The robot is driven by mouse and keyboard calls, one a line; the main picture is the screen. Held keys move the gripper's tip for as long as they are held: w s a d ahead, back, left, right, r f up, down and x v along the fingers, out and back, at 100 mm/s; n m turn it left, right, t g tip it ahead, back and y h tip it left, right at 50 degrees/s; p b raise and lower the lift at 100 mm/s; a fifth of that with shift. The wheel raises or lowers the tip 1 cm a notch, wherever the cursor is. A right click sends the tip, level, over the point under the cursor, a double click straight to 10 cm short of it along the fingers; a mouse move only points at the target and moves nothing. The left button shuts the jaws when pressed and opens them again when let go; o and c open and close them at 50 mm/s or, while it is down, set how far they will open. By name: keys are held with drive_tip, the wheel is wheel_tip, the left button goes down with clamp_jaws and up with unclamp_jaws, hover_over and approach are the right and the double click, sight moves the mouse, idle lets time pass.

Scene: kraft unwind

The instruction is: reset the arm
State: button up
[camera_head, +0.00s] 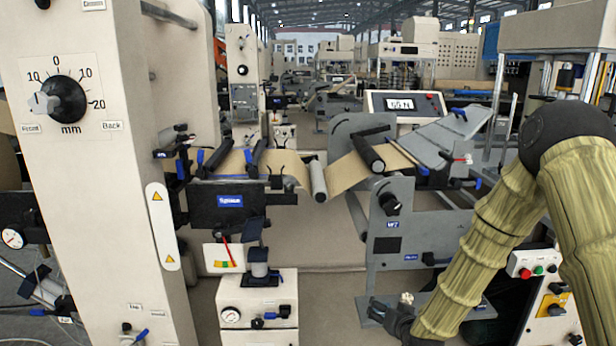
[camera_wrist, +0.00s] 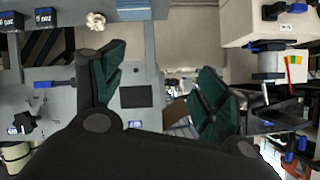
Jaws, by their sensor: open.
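My arm comes in from the right of the head view, wrapped in a yellowish ribbed sleeve. My gripper (camera_head: 392,314) is low in the middle right of that view, in front of the grey machine frame (camera_head: 412,240). In the wrist view my gripper (camera_wrist: 160,92) shows two dark fingers with green pads spread wide apart. Nothing is between the pads. A small pale knob (camera_wrist: 96,20) lies beyond the left finger, and I cannot tell if they touch.
A cream column with a black dial (camera_head: 62,101) stands at left. A kraft web (camera_head: 350,172) runs over rollers at centre. A cream cabinet with a gauge (camera_head: 258,310) stands left of my gripper. A button box (camera_head: 533,264) is at right. Bare floor shows between the machines.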

drive_tip(key=s+a+f+n+g, duration=0.1)
drive_tip(key=s+f+g, duration=0.2)
drive_tip(key=s+f, duration=0.75)
drive_tip(key=s+a+f+g, duration=0.1)
drive_tip(key=s+f+g, duration=0.45)
drive_tip(key=s, duration=0.85)
drive_tip(key=s+d+f+g, duration=0.1)
drive_tip(key=s+f+g, duration=0.1)
drive_tip(key=s, duration=1)
drive_tip(key=s+f+n+g+h+p, duration=0.1)
drive_tip(key=s+f, duration=0.3)
drive_tip(key=s, duration=0.8)
drive_tip(key=shift+d+f+g, duration=0.2)
drive_tip(key=shift+d+g, duration=0.15)
drive_tip(key=shift+g, duration=0.1)
